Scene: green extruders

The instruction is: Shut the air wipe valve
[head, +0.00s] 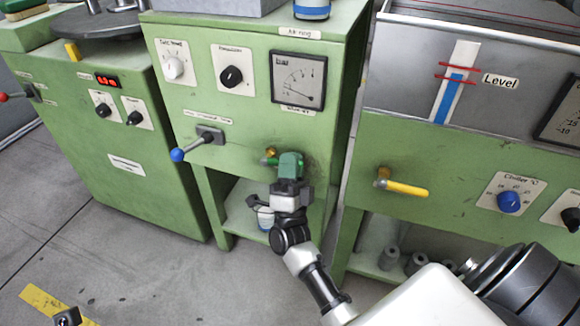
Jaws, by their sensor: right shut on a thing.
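The lever's left end shows beside the fingers, next to the brass body. A small grey part at the bottom left edge looks like my left gripper (68,317); its fingers do not show clearly.
A blue-knobbed lever (192,145) sticks out left of the valve. A yellow-handled valve (403,187) is on the right machine (450,165). A gauge (298,80) is above. A shelf (240,222) with a small container (265,218) lies below.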

